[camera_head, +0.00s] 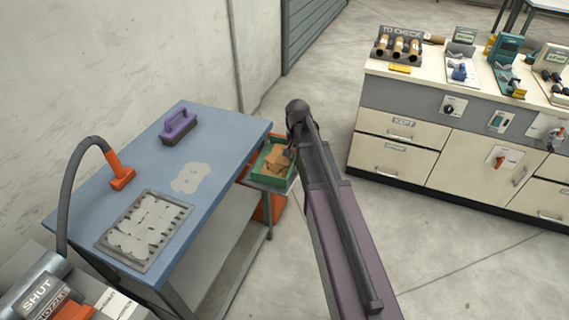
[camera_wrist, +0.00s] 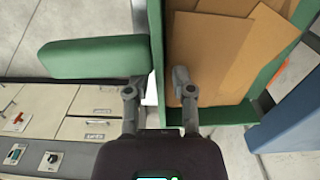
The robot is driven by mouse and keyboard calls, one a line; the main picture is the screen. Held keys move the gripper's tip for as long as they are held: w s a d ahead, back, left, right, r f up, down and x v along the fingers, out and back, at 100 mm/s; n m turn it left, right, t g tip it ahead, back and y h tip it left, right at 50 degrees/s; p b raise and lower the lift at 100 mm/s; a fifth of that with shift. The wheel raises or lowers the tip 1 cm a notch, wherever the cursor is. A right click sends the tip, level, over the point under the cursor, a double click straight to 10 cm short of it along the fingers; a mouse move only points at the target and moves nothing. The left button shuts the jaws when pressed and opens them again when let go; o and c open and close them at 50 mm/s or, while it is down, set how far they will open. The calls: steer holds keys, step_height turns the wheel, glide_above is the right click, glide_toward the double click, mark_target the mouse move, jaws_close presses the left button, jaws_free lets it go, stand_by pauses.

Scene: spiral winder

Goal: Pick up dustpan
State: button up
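The green dustpan (camera_head: 265,178) holds brown cardboard-like pieces and sits on a small side shelf at the right end of the blue table. In the wrist view its green handle (camera_wrist: 95,58) reaches left from the pan's near side wall (camera_wrist: 156,40), and the brown pieces lie to the right. My gripper (camera_wrist: 157,82) is open, with one finger by the handle's end and the other over the pan's inside. The wall lies between the fingertips in the picture; I cannot tell if they touch it. In the head view my arm hides the handle.
The blue table (camera_head: 225,135) carries a purple-handled brush (camera_head: 179,124), a grey patterned plate (camera_head: 145,228) and an orange nozzle (camera_head: 121,172) on a hose. An orange bin (camera_head: 277,207) stands below the shelf. A drawer cabinet (camera_head: 465,150) is at right; open floor lies between.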

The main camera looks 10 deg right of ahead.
jaws_close()
steer(key=shift+r, duration=0.2)
step_height(320, 180, up, 4)
steer(key=p, duration=0.4)
steer(key=shift+f, duration=0.15)
steer(key=s+a+p, duration=0.1)
steer(key=s, duration=1.5)
steer(key=shift+a+r, duration=0.2)
steer(key=shift+r, duration=0.25)
